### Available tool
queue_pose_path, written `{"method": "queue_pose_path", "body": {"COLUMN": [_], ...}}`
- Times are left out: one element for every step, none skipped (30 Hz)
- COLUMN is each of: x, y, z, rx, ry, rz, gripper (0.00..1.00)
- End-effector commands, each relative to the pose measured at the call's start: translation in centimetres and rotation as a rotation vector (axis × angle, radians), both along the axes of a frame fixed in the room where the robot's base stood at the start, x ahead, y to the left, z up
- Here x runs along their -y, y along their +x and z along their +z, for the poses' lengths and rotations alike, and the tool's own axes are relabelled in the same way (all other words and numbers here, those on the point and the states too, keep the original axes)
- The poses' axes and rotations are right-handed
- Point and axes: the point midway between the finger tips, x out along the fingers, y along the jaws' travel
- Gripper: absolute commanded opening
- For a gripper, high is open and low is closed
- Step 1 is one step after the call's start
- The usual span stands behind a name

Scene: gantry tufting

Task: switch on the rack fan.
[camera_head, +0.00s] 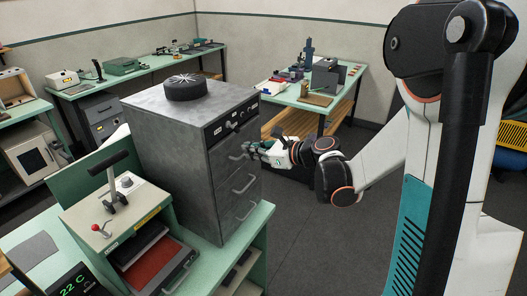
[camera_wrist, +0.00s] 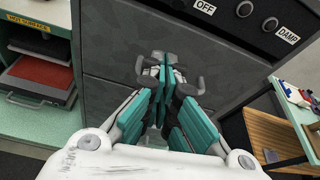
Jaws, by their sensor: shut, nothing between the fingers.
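The rack is a dark grey cabinet (camera_head: 163,139) with a round black fan (camera_head: 185,87) on its top. A black control strip (camera_head: 232,120) with knobs or switches runs along the top of its front. In the wrist view, an OFF label (camera_wrist: 204,6) and two round dark knobs (camera_wrist: 257,17) show at the upper right, with a DAMP label (camera_wrist: 287,35) by the right knob. My gripper (camera_head: 250,148) is shut and empty in front of the upper drawer, below the strip. Its teal fingers (camera_wrist: 161,64) point at the drawer front; I cannot tell whether they touch it.
Drawer handles (camera_head: 243,184) stick out of the cabinet front. A press with a lever (camera_head: 115,188) stands to its left on a green bench; a HOT SURFACE label (camera_wrist: 29,22) shows there. Another bench (camera_head: 340,82) stands behind at the right. Open floor (camera_head: 300,230) lies in front.

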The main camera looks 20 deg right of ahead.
Motion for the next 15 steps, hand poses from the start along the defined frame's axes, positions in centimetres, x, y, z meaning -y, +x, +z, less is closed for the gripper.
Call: {"method": "queue_pose_path", "body": {"x": [-0.6, -0.8, -1.1, -1.2, -1.1, -1.2, -1.2, -1.3, -1.3, -1.3, -1.4, -1.4, -1.4, -1.4, -1.4], "y": [0.7, 1.0, 1.4, 1.5, 1.3, 1.3, 1.2, 1.2, 1.1, 1.1, 1.1, 1.0, 1.0, 1.0, 1.0], "z": [-0.3, -0.4, -0.6, -0.2, 0.4, 1.0, 1.3, 1.7, 2.1, 2.4, 2.6, 2.9, 3.0, 3.2, 3.3], "rx": [0.000, 0.000, 0.000, 0.000, 0.000, 0.000, 0.000, 0.000, 0.000, 0.000, 0.000, 0.000, 0.000, 0.000, 0.000], "ry": [0.000, 0.001, 0.001, 0.001, 0.001, 0.001, 0.001, 0.002, 0.000, 0.000, 0.000, 0.000, 0.000, 0.000, 0.000], "rz": [0.004, 0.003, 0.002, 0.001, 0.000, 0.000, 0.000, 0.001, 0.001, 0.001, 0.001, 0.001, 0.001, 0.001, 0.001], "gripper": [0.00, 0.00, 0.00, 0.00, 0.00, 0.00, 0.00, 0.00, 0.00, 0.00, 0.00, 0.00, 0.00, 0.00, 0.00]}}
